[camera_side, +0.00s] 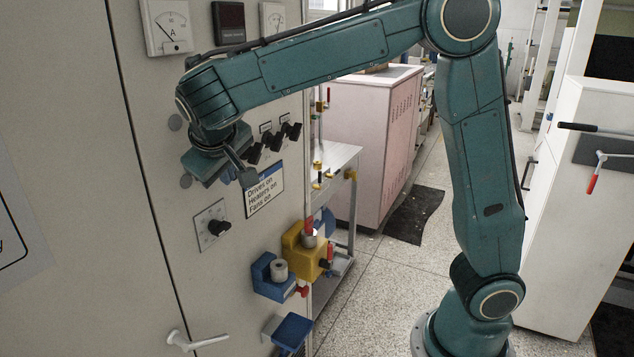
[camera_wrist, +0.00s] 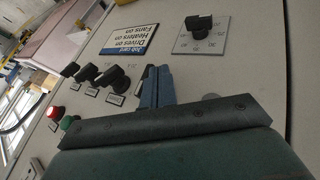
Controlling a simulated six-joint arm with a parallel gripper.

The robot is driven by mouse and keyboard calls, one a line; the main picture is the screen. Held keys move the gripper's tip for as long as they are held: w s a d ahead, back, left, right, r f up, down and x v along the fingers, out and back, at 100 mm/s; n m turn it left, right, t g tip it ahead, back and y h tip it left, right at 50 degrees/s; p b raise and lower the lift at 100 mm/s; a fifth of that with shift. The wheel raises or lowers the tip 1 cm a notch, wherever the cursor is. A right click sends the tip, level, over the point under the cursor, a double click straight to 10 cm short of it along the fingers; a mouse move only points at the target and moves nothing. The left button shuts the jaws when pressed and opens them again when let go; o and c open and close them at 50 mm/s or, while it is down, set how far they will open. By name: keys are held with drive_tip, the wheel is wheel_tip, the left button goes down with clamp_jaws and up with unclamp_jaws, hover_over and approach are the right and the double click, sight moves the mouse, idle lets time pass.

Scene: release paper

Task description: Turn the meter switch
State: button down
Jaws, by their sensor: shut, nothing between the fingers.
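In the side view, a black rotary knob on a pale square scale plate (camera_side: 211,228) sits low on the grey cabinet panel; it also shows in the wrist view (camera_wrist: 200,35). A row of black lever switches (camera_side: 275,141) sits higher on the panel; in the wrist view (camera_wrist: 112,78) they lie left of my fingers. No readable label tells which is the meter switch. My gripper (camera_side: 245,174) is shut and empty in front of the panel, beside the row's left end and above the knob. In the wrist view its fingers (camera_wrist: 156,72) partly hide what is behind them; contact cannot be told.
Analog meters (camera_side: 167,26) hang at the panel's top. A printed job card (camera_side: 264,190) is between the switches and the knob. Blue and yellow holders (camera_side: 304,254) stick out low on the right. A white door handle (camera_side: 190,341) projects at the bottom.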

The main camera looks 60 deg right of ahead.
drive_tip(key=shift+d+f+h, duration=0.2)
drive_tip(key=shift+d+h, duration=0.1)
drive_tip(key=shift+h, duration=0.3)
drive_tip(key=shift+f, duration=0.3)
drive_tip(key=shift+d+f+n+h, duration=0.1)
drive_tip(key=shift+f+n+h, duration=0.2)
drive_tip(key=shift+h, duration=0.5)
drive_tip(key=shift+f, duration=0.15)
drive_tip(key=shift+r, duration=0.2)
idle(1.3)
